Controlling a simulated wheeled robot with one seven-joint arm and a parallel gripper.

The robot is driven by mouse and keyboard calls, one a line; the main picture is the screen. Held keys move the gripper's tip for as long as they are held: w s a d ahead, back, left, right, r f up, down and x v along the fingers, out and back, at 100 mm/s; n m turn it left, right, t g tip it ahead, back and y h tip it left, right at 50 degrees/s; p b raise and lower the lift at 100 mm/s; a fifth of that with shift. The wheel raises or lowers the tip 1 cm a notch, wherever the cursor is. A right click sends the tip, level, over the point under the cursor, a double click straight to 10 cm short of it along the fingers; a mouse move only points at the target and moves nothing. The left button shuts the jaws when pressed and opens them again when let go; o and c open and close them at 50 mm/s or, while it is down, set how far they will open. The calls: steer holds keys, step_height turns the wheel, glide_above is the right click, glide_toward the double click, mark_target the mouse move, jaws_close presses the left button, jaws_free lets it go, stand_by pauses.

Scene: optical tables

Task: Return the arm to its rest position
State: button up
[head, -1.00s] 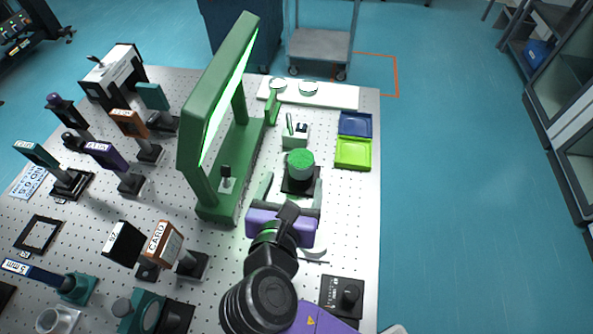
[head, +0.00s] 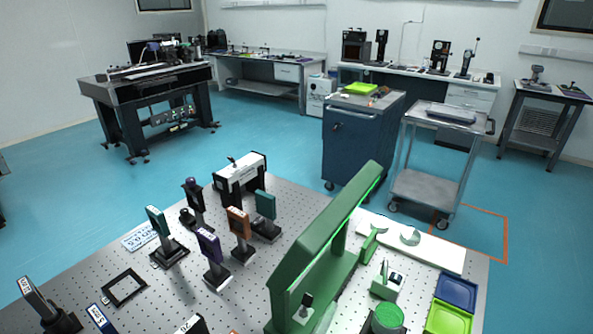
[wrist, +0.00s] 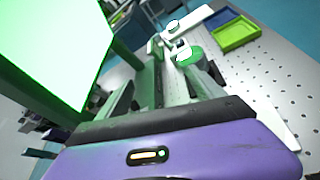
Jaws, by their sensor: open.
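My gripper (wrist: 172,84) shows in the wrist view, with its purple body across the bottom and its fingers reaching up the picture. It is open, and I see nothing held between the fingers. A round green-topped piece (wrist: 190,55) lies beyond the fingertips; in the head view it shows at the bottom edge (head: 387,319). My arm and gripper are out of the head view now, so the arm's full pose is hidden.
A tall green frame (head: 325,235) with a lit inner face stands close by; it fills the upper left of the wrist view. Card holders, such as a purple one (head: 209,245), stand on the perforated table (head: 165,290). Blue (head: 456,292) and lime (head: 447,318) trays lie at right.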

steer(key=a+m+t+y, duration=0.2)
steer(key=a+m+y, duration=0.3)
steer(key=a+y, duration=0.1)
steer(key=s+d+f+m+y, duration=0.1)
steer(key=s+f+m+y, duration=0.1)
steer(key=s+m+y, duration=0.35)
steer(key=s+d+m+h, duration=0.2)
steer(key=s+d+m, duration=0.5)
steer(key=s, duration=0.4)
steer(key=s+d+m+h, duration=0.3)
steer(key=s+d+m, duration=0.4)
steer(key=s, duration=0.4)
steer(key=shift+s+d+m, duration=0.35)
steer(key=shift+d+m, duration=0.05)
steer(key=shift+m, duration=0.45)
